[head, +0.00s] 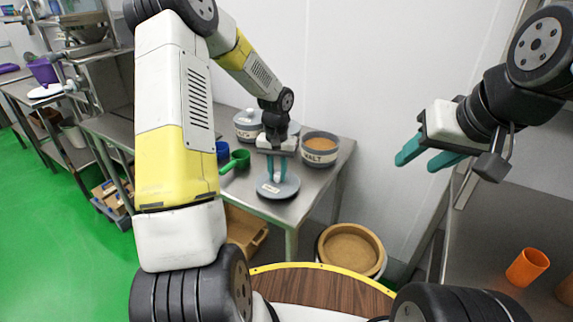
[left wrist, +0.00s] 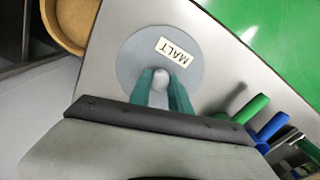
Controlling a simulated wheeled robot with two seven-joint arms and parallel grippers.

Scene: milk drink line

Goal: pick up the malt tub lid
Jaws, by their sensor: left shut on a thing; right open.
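The malt tub lid (head: 278,187) is a round grey-blue disc with a pale MALT label and a knob. It is over the steel table, near its front edge; I cannot tell whether it touches the top. My left gripper (head: 277,180) is shut on its knob from above. In the left wrist view the lid (left wrist: 135,62) shows its label, with the knob between the green fingers of the gripper (left wrist: 162,85). The open malt tub (head: 319,150), full of tan powder, stands behind to the right. My right gripper (head: 425,160) is open and empty at the right.
A lidded grey tub (head: 247,123) stands at the back of the steel table (head: 300,205). A green scoop (head: 237,160) and a blue one (head: 222,150) lie at the left. A round tan-filled bin (head: 351,248) is on the floor. An orange cup (head: 527,267) is at the right.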

